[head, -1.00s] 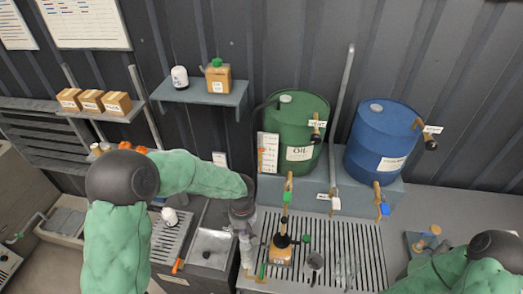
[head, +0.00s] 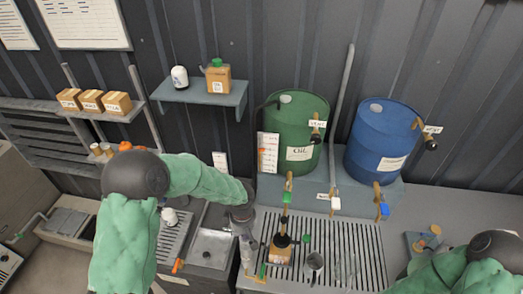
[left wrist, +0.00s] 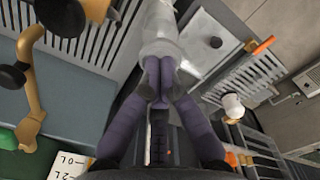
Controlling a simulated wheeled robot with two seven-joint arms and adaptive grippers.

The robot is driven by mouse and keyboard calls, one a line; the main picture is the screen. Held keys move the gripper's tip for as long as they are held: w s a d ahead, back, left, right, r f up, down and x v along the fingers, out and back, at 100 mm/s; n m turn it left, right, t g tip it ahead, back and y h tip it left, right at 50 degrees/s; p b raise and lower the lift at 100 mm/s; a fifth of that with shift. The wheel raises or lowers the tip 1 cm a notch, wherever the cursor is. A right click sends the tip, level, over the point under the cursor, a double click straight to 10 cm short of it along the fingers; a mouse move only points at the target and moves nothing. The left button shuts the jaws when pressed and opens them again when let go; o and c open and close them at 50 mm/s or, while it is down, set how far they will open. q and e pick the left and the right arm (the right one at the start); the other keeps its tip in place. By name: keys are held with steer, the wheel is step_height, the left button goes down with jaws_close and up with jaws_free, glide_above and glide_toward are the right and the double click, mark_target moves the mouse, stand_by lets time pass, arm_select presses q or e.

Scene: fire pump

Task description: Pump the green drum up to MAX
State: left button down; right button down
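The green drum (head: 297,125) stands on a grey ledge against the wall, with an OIL label and a brass tap (head: 288,188). A white level scale (head: 268,153) stands at its left; its marks are too small to read in the head view. Part of it (left wrist: 70,165) shows 0L and 2L in the left wrist view. My left gripper (head: 246,256) points down in front of the drum, left of the slatted grate. In the left wrist view its fingertips (left wrist: 159,90) are together at a pale grey round thing (left wrist: 168,30); a firm hold is unclear. My right gripper is out of view.
A blue drum (head: 383,140) stands to the right. A small oil can (head: 279,250) and a funnel-like cup (head: 314,260) stand on the grate (head: 360,238). A wall shelf (head: 205,93) holds two containers. The right bench top has free room.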

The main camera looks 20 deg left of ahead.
arm_select(q)
steer(key=shift+s+f, duration=0.1)
steer(key=shift+f, duration=1.65)
steer(key=shift+r, duration=0.1)
steer(key=shift+r+p, duration=1.55)
steer(key=shift+r, duration=1.9)
steer(key=shift+f, duration=0.25)
steer(key=shift+f, duration=3.3)
steer(key=shift+r, duration=0.1)
steer(key=shift+r+p, duration=1.45)
steer(key=shift+r, duration=1.95)
